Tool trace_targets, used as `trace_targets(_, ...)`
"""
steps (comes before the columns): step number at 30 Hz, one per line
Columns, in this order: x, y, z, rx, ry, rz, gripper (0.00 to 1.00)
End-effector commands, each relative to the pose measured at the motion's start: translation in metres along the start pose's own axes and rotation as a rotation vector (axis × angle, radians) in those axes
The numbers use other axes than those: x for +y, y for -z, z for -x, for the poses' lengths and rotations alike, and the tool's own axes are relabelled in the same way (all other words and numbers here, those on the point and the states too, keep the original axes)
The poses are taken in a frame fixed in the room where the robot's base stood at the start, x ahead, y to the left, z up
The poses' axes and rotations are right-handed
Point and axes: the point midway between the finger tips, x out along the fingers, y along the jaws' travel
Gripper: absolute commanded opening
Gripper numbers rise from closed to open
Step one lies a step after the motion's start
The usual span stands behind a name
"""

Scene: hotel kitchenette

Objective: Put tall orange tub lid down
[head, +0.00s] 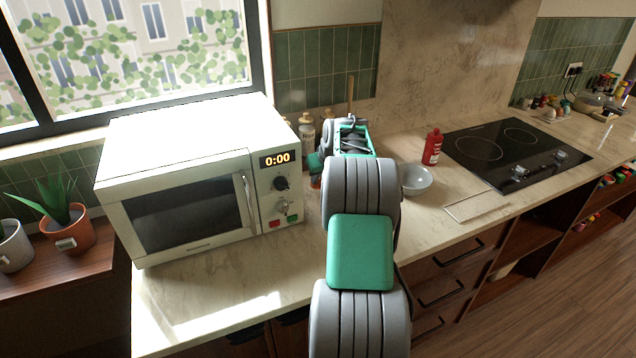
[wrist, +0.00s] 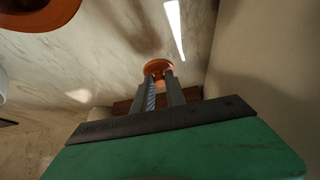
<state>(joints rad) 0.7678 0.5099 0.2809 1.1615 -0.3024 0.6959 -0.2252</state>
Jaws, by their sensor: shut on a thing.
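In the wrist view my gripper (wrist: 160,75) is shut on the orange lid (wrist: 155,67), a small round piece at the fingertips. A larger round orange thing (wrist: 35,14) is cut off at the upper left of that view; it may be the tub, but I cannot be sure. In the head view my arm reaches over the counter to the right of the microwave and largely hides the gripper. A bit of orange (head: 315,182) shows beside the arm there; I cannot tell if it is lid or tub.
The white microwave (head: 185,180) stands close on the left. Bottles (head: 306,132) stand behind, by the wall. A grey bowl (head: 415,180), a red bottle (head: 432,147) and the black cooktop (head: 515,152) are to the right. The front counter (head: 215,305) is clear.

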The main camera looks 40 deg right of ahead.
Motion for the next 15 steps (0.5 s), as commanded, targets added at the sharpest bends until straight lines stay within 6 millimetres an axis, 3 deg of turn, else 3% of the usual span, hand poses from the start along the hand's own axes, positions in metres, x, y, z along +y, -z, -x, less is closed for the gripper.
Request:
trace_targets(7, -0.003, -0.012, -0.031, -0.003, 0.002, 0.000, 0.00)
trace_targets(15, -0.002, -0.014, -0.037, 0.001, 0.001, 0.001, 0.00)
